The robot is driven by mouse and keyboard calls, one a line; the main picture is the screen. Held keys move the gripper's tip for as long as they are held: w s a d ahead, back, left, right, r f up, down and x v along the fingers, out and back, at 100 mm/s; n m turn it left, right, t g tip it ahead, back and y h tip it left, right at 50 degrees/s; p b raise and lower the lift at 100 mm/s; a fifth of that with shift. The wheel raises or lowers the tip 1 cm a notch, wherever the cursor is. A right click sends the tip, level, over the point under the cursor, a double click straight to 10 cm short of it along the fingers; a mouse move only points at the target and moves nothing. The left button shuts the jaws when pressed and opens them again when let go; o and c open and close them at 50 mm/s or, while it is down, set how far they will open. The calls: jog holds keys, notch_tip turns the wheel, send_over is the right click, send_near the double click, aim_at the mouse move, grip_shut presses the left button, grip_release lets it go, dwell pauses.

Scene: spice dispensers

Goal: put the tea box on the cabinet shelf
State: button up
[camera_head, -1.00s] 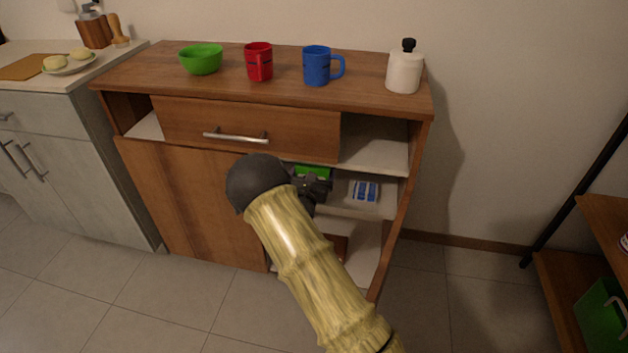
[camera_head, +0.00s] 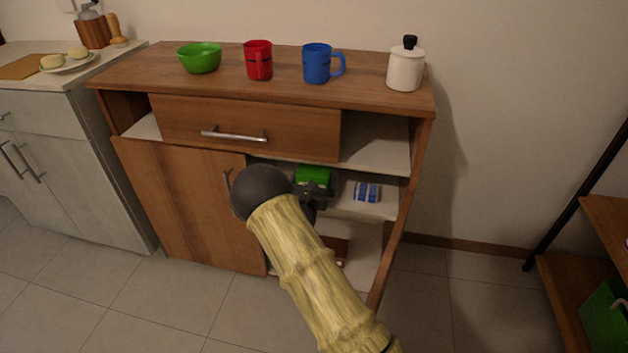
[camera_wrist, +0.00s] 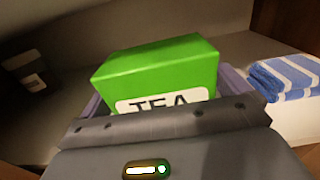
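The green tea box (camera_head: 313,175) stands on the middle shelf inside the open right part of the wooden cabinet (camera_head: 190,200). In the wrist view the tea box (camera_wrist: 160,75) is upright, with its "TEA" label facing me. My gripper (camera_head: 312,190) reaches into this compartment in front of the box. In the wrist view my gripper's fingers (camera_wrist: 165,95) lie on either side of the box and look spread. The gripper body hides the lower front of the box, and any contact at its sides is hard to see.
A dark item (camera_wrist: 32,75) stands at the left in the wrist view. The drawer (camera_head: 250,130) is closed above. A bowl, two mugs and a white jar (camera_head: 404,70) stand on top.

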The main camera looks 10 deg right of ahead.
jog(key=shift+r, duration=0.25)
jog(key=p+v, duration=0.3)
jog(key=v, duration=0.9)
jog(key=shift+p, duration=0.35)
